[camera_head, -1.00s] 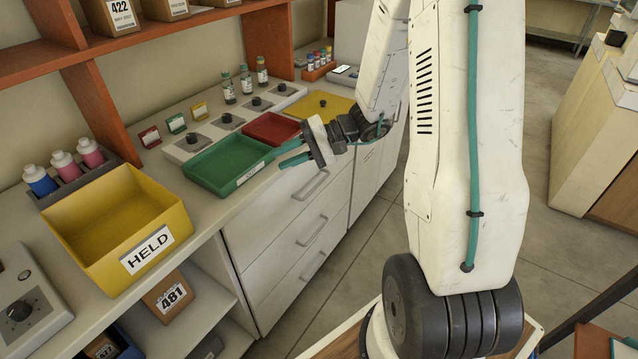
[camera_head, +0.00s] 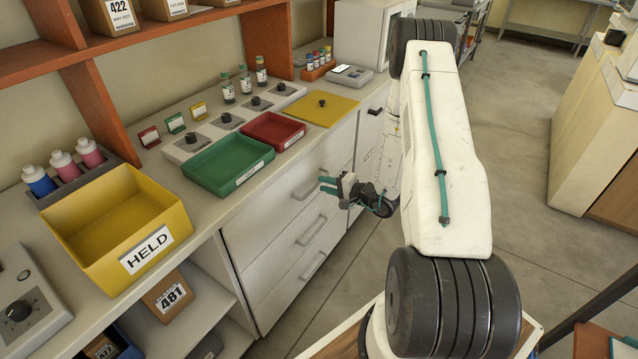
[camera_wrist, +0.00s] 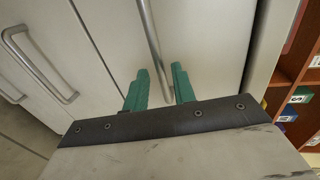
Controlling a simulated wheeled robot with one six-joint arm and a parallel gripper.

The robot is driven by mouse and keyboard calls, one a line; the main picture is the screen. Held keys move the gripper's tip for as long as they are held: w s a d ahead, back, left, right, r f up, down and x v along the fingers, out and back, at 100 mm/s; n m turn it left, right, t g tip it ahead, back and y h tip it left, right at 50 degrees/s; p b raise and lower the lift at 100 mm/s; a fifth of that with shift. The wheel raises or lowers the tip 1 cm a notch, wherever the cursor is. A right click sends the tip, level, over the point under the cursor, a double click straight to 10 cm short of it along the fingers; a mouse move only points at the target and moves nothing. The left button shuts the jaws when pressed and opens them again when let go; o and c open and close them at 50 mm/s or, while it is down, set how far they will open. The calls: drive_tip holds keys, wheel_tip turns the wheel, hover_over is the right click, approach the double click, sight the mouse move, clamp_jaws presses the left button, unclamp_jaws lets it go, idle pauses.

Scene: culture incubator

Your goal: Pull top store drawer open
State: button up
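The top drawer (camera_head: 275,208) is the uppermost of a stack of white drawers under the bench and looks shut, flush with the front below. Its bar handle (camera_head: 305,190) is just left of my gripper (camera_head: 327,185). In the wrist view the same handle (camera_wrist: 149,35) runs between the two green fingers of my gripper (camera_wrist: 160,80). The fingers are apart, with gaps to the bar on both sides in the picture. I cannot tell whether the fingertips are around the bar or still in front of it.
The lower drawers have similar handles, one (camera_head: 311,231) below the top one and another in the wrist view (camera_wrist: 38,65). A green tray (camera_head: 228,163), a red tray (camera_head: 273,131) and a yellow HELD bin (camera_head: 118,225) stand on the bench. The floor (camera_head: 375,275) before the drawers is clear.

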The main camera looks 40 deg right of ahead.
sight(319, 183)
drive_tip(key=shift+x, duration=1.55)
clamp_jaws()
